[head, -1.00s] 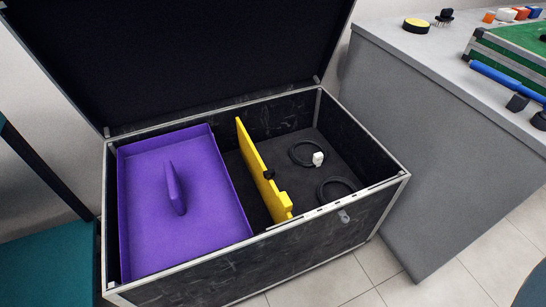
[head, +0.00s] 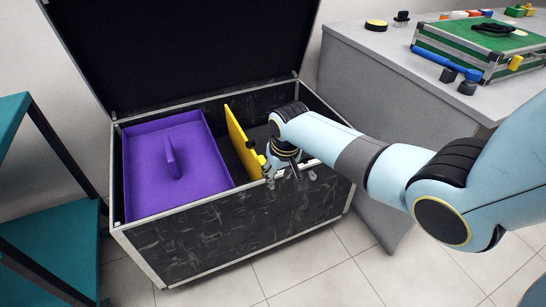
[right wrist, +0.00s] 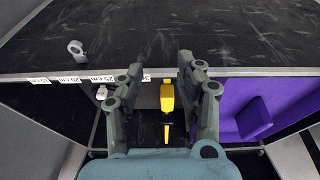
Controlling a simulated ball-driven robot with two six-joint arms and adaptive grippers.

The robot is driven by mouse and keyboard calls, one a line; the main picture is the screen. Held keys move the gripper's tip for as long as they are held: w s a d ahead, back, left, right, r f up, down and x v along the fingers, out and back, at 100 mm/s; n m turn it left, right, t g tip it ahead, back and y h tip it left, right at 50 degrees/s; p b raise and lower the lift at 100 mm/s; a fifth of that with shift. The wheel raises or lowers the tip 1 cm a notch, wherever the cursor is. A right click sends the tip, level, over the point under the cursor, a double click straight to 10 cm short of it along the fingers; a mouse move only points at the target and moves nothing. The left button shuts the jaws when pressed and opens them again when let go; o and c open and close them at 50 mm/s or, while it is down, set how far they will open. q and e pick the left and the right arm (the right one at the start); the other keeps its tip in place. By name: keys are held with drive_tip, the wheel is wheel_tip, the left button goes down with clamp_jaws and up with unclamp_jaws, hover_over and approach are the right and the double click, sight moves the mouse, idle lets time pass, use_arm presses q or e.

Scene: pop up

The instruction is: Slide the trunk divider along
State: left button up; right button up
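The yellow trunk divider (head: 238,135) stands upright across the open black trunk (head: 225,238), right of the purple tray (head: 148,190). In the right wrist view the divider (right wrist: 167,97) shows between my two fingers, with a yellow tab at its near end. My right gripper (head: 282,180) is at the trunk's front rim, close to the divider's near end. In the right wrist view the gripper (right wrist: 158,80) has its fingers spread apart. I see no grip on the divider. My arm hides much of the right compartment. My left gripper is out of view.
Labels with centimetre marks (right wrist: 70,79) line the front rim. A metal latch (right wrist: 76,47) sits on the trunk's front. The grey counter (head: 385,80) with a green case (head: 470,42) stands right. A teal shelf (head: 55,230) stands left. The lid is up.

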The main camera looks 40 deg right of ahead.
drive_tip(key=t, duration=0.1)
approach(263, 161)
wheel_tip(263, 161, down, 2)
drive_tip(key=b+x, duration=0.4)
drive_tip(key=b, duration=0.1)
drive_tip(key=shift+w+f, duration=0.2)
drive_tip(key=shift+f, duration=0.05)
drive_tip(key=b+x, duration=0.3)
drive_tip(key=b, duration=0.1)
drive_tip(key=shift+f+b, duration=0.3)
drive_tip(key=shift+w+d+f, duration=0.1)
drive_tip(key=shift+w+f, duration=0.05)
drive_tip(key=shift+w, duration=0.05)
drive_tip(key=shift+c, duration=0.3)
drive_tip(key=shift+w+r, duration=0.1)
drive_tip(key=shift+r, duration=0.2)
drive_tip(key=shift+c, duration=1.1)
drive_tip(key=shift+r, duration=0.1)
clamp_jaws()
